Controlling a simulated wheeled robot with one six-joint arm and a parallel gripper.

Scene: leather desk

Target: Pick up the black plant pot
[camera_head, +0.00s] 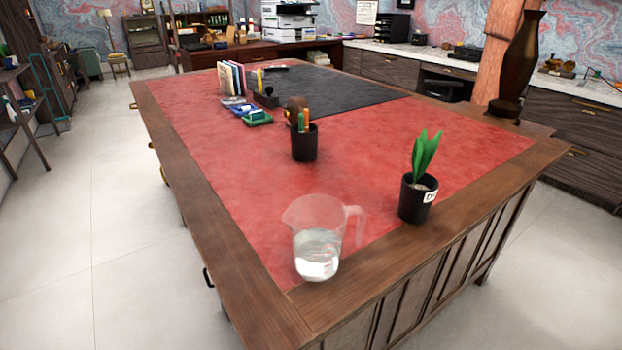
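The black plant pot (414,206) stands upright near the right front edge of the desk. A green plant (424,155) with a few broad leaves grows from it, and a white label with dark letters is on its right side. Nothing in this view covers the pot. My gripper is not in view.
A clear measuring jug (318,240) with some liquid stands left of the pot, its handle toward the pot. A dark pen cup (305,145) is farther back. A tall dark vase (520,65) stands at the right. Red desk leather (350,170) around the pot is mostly bare.

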